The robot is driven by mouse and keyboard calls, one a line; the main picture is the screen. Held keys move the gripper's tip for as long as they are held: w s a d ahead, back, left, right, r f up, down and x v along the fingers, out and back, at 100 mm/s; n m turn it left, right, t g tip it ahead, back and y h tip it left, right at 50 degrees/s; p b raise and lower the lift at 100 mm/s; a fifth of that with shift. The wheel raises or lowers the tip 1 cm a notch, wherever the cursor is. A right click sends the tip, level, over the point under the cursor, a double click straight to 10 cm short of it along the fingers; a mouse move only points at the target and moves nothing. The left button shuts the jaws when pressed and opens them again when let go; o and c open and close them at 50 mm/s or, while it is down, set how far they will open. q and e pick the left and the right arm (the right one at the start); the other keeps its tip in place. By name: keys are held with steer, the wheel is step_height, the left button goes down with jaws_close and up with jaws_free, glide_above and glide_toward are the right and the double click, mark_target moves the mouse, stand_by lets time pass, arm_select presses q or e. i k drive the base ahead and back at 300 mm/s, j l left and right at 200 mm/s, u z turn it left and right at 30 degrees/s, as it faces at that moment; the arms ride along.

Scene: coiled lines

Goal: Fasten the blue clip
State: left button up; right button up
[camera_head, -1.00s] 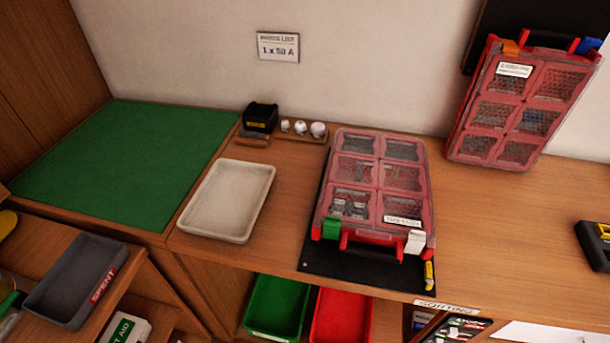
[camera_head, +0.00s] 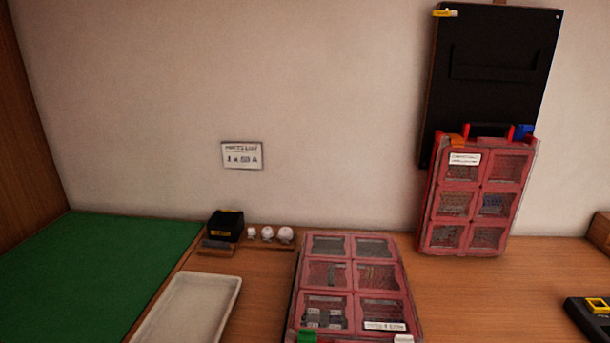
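The blue clip (camera_head: 523,132) is at the top right corner of the red organiser case (camera_head: 474,198) that stands upright against the wall. An orange clip (camera_head: 457,140) is at that case's top left corner, with a dark handle (camera_head: 488,130) between them. The blue clip is small here and I cannot tell whether it is fastened. A second red case (camera_head: 352,281) lies on the bench with a green clip (camera_head: 307,336) and a white clip (camera_head: 403,338) at its near edge. Neither of my grippers is in view.
A black panel (camera_head: 494,70) hangs on the wall behind the upright case. A pale tray (camera_head: 192,310), a black box (camera_head: 226,225) and a green mat (camera_head: 90,270) are on the left. The bench right of the lying case is mostly clear. A dark yellow-marked item (camera_head: 590,318) lies far right.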

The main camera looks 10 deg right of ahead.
mark_target(520, 132)
steer(key=z, duration=1.2)
